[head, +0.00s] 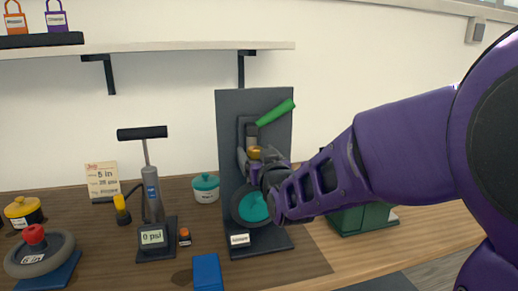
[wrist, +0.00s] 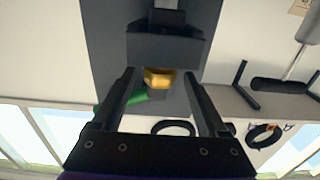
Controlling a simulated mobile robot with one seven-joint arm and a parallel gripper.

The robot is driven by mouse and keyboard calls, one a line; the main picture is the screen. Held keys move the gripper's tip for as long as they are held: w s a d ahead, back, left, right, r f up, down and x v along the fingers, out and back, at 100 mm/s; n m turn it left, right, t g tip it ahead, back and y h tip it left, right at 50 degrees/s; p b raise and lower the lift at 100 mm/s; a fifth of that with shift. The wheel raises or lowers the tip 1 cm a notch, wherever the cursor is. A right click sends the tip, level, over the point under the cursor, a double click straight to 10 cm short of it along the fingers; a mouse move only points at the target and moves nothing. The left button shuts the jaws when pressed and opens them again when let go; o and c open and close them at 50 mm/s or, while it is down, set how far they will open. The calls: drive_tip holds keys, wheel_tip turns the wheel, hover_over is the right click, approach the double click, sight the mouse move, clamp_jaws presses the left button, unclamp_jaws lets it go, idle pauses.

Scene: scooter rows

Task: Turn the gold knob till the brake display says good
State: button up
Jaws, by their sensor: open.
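The gold knob (head: 254,152) sits on a bracket on a dark upright panel (head: 229,125), below a green lever (head: 275,113). My gripper (head: 250,168) is at the panel, right at the knob. In the wrist view the gold knob (wrist: 160,77) shows between the tips of my open gripper (wrist: 160,80), with a visible gap on each side. The green lever (wrist: 122,103) shows behind the left finger. I cannot make out a brake display reading; a small white plate (head: 240,239) at the panel's foot is too small to read. A teal-centred wheel (head: 253,208) is partly hidden by my arm.
A grey pump (head: 152,190) with a "0 psi" display (head: 152,237) stands left of the panel. A teal-lidded pot (head: 205,188), a blue block (head: 207,271) and a small orange-topped jar (head: 184,237) are nearby. A green box (head: 362,220) stands right, behind my arm. A shelf (head: 150,48) runs above.

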clamp_jaws()
idle(0.4)
drive_tip(key=shift+s+a+m+h, duration=0.1)
drive_tip(key=shift+m+h, duration=0.3)
drive_tip(key=shift+h, duration=0.2)
drive_tip(key=shift+a+m+t+h, duration=0.25)
drive_tip(key=shift+m+t+h, duration=0.15)
drive_tip(key=shift+m+h, duration=0.9)
drive_tip(key=shift+a+r+m+g+h+p, duration=0.15)
drive_tip(key=shift+m+h+p, duration=0.45)
drive_tip(key=shift+h, duration=0.85)
drive_tip(key=shift+f+m+g+h+p, duration=0.2)
drive_tip(key=shift+m+h, duration=0.6)
drive_tip(key=shift+h, duration=0.95)
